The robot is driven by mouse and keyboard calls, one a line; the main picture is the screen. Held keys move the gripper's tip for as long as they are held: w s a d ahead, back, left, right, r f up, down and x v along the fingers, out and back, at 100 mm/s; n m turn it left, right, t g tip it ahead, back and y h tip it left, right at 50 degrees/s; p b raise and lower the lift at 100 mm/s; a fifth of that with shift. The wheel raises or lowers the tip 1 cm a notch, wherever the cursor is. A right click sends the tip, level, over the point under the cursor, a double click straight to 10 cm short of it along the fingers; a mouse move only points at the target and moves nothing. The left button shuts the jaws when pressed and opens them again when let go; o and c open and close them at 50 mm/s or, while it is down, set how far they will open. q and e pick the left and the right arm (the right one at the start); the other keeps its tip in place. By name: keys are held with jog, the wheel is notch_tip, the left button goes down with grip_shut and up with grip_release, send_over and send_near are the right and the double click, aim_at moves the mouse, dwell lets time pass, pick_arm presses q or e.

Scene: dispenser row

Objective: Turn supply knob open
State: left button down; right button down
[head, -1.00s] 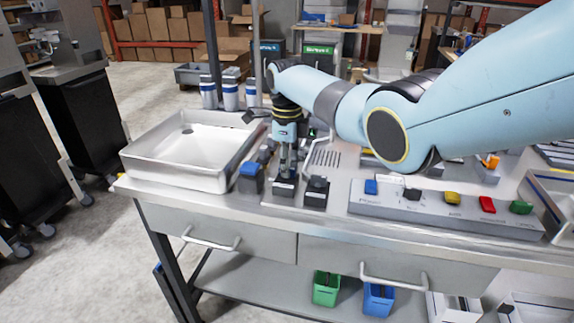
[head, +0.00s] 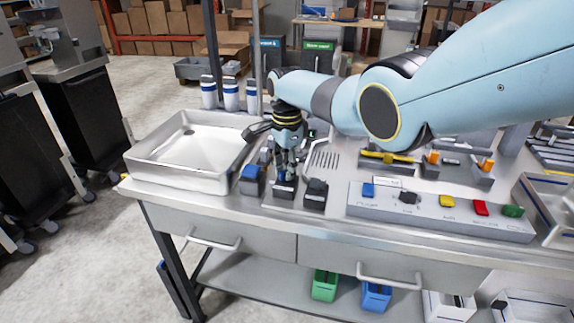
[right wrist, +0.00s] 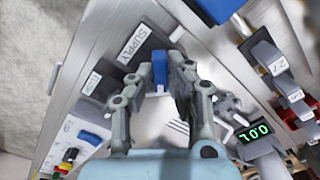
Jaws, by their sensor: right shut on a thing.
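The supply knob is a small blue upright grip (right wrist: 160,68) beside a plate lettered SUPPLY (right wrist: 132,44) in the right wrist view. My right gripper (right wrist: 160,82) points down with its two fingers shut on the blue knob, one on each side. In the head view the right gripper (head: 285,172) stands over a dark block (head: 284,189) at the bench's front, between a blue-topped block (head: 252,175) and a black-topped block (head: 316,192). The fingers hide much of the knob there. My left gripper is not in view.
A steel basin (head: 190,177) stands left of the gripper, with several blue-banded bottles (head: 231,94) behind. A panel with coloured buttons (head: 440,213) lies to the right. A small display (right wrist: 257,133) shows green digits, upside down. The bench's front edge is close.

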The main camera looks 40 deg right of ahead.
jog(key=n, duration=0.4)
jog(key=shift+n+p, duration=0.3)
jog(key=shift+p, duration=0.05)
jog(key=shift+n, duration=2.5)
jog(key=c, duration=1.3)
grip_release()
notch_tip(320, 180, up, 12)
